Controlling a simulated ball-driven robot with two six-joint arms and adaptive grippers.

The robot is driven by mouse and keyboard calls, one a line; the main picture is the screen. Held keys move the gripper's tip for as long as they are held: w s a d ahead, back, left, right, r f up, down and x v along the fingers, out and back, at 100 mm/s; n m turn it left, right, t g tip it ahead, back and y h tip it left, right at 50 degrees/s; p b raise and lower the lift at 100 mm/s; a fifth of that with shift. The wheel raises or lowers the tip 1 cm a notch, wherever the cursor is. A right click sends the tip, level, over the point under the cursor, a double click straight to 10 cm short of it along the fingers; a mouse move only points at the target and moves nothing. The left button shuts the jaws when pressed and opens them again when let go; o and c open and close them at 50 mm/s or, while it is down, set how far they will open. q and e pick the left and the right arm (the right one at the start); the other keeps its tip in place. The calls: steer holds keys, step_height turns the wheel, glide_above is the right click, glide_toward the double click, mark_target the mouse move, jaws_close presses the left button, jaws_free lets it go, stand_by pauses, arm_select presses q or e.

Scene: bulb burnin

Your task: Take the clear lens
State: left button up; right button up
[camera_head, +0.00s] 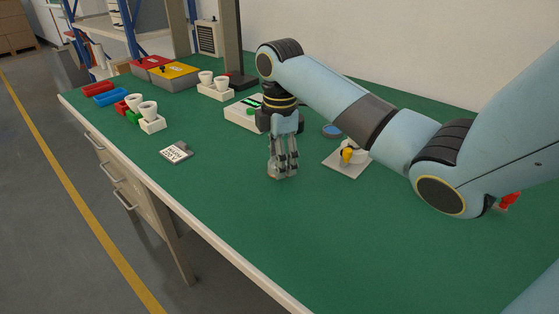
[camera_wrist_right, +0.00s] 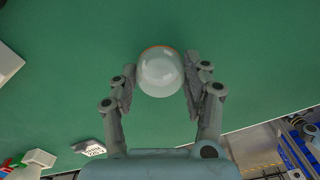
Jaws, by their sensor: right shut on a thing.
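The clear lens (camera_wrist_right: 159,72) is a pale, rounded dome with a thin orange rim in the right wrist view. It sits between the two fingertips of my right gripper (camera_wrist_right: 158,88), which is shut on it. In the head view my right gripper (camera_head: 283,172) points down over the green bench top, and the lens cannot be made out between its fingers. I cannot tell whether the lens touches the bench. My left gripper is not in view.
A plate with a yellow part (camera_head: 347,156) and a blue disc (camera_head: 332,131) are right of the gripper. A white box with a green display (camera_head: 243,113) stands behind. A printed card (camera_head: 176,152) and white cups (camera_head: 148,110) are left. The front bench is clear.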

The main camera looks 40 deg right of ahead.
steer(key=shift+r, duration=0.6)
step_height(320, 180, up, 3)
steer(key=shift+f+p, duration=0.15)
steer(key=shift+p, duration=0.15)
steer(key=s+d+r+p, duration=0.2)
steer(key=s+r+p, duration=0.5)
steer(key=s+r, duration=0.4)
steer(key=shift+s+r, duration=0.2)
steer(key=shift+r, duration=0.1)
steer(key=shift+d+f, duration=0.1)
